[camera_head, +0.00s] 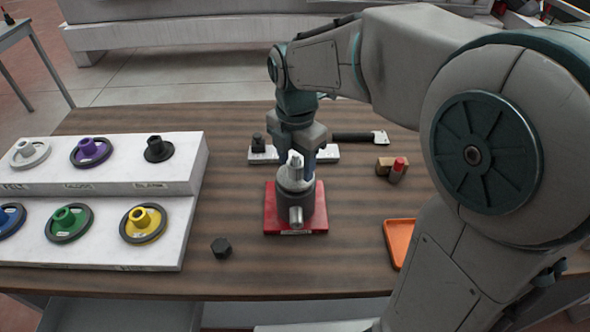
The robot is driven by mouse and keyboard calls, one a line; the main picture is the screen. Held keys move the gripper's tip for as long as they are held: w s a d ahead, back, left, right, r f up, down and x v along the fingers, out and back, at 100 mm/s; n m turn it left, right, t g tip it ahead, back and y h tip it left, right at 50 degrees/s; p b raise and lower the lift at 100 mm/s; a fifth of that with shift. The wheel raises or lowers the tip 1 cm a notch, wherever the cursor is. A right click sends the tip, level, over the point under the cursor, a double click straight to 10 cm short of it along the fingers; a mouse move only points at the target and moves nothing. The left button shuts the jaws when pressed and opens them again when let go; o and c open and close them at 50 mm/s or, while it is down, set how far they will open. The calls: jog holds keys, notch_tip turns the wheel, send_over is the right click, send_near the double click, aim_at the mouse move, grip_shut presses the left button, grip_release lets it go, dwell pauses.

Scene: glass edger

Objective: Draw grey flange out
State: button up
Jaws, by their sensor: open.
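A red base plate (272,213) on the table carries a dark round holder (311,206) with a short grey cylinder (296,216) sticking out at its front. A light grey stepped piece (295,176), which looks like the grey flange, sits upright in the top of the holder. My gripper (297,158) points down from above, open, with its fingers around or just behind the top of this piece. I cannot tell whether they touch it. Another light grey wheel-like flange (29,152) lies at the upper left of the white stepped rack (110,184).
The rack also holds purple (90,152), black (158,149), blue, green and yellow flanges. A black hex nut (221,248) lies near the front. An orange tray (399,243), a red-capped item (398,170) and a dark-handled tool (352,137) are to the right.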

jog(key=c, duration=1.1)
jog(key=shift+r+p, duration=0.6)
jog(key=shift+r, duration=0.15)
jog(key=shift+r+p, duration=3.2)
jog(key=shift+r, duration=0.85)
jog(key=shift+r+p, duration=1.55)
jog(key=shift+r, duration=0.5)
